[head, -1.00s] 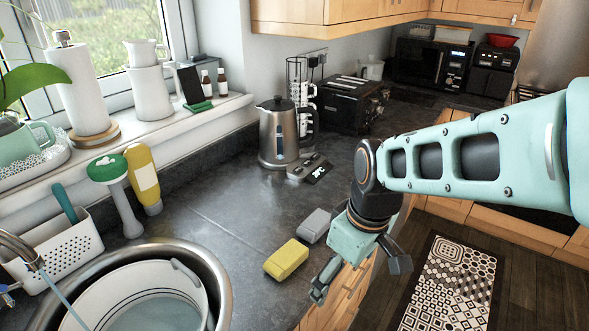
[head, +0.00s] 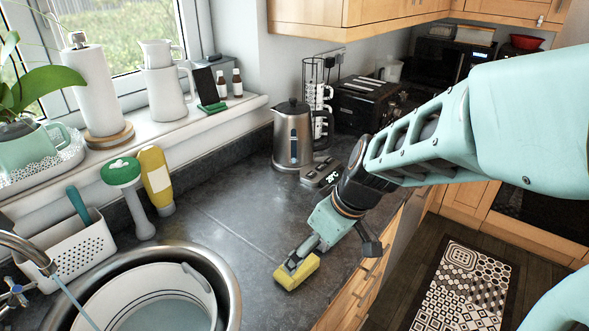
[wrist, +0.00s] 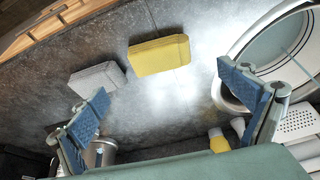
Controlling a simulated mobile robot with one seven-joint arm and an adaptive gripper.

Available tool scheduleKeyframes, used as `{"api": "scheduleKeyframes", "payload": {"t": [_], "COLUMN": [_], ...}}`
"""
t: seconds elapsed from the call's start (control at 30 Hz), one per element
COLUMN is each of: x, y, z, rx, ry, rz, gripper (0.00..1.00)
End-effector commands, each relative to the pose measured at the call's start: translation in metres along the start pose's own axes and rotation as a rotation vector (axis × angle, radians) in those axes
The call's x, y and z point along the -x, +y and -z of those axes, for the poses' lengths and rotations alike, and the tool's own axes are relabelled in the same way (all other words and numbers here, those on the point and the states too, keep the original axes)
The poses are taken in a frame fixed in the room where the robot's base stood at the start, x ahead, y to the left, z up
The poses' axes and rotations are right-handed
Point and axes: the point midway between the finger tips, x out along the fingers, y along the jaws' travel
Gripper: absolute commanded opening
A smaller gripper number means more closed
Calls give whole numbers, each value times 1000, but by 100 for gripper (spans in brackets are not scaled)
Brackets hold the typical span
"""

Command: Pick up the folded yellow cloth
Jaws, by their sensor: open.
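The folded yellow cloth (head: 303,278) lies on the dark counter to the right of the sink, partly covered by my gripper (head: 293,262) in the head view. The wrist view shows the cloth (wrist: 158,55) whole, beyond the gap between the blue-padded fingers and toward the counter's front edge. My gripper (wrist: 163,82) is open and empty, with one finger on either side of the gap. It appears above the cloth; the exact height is hard to tell. A folded grey cloth (wrist: 97,77) lies beside the yellow one, near the left finger; the gripper hides it in the head view.
The round sink (head: 232,285) holds a white tub (head: 205,290) under running water. A green-topped brush (head: 120,172) and a yellow bottle (head: 156,178) stand behind it. A kettle (head: 293,137) and toaster (head: 362,103) stand farther back. The counter between sink and kettle is clear.

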Motion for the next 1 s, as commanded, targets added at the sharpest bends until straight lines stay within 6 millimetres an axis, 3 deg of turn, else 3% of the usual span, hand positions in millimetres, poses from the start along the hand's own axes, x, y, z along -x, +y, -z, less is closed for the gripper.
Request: {"api": "scheduleKeyframes", "payload": {"t": [0.3,0.57,1.0], "x": [-41,-58,-106], "y": [0,1,4], "z": [1,2,2], "rx": [-9,-8,-8], "ry": [7,8,8], "rz": [1,0,0], "gripper": [96,96,96]}}
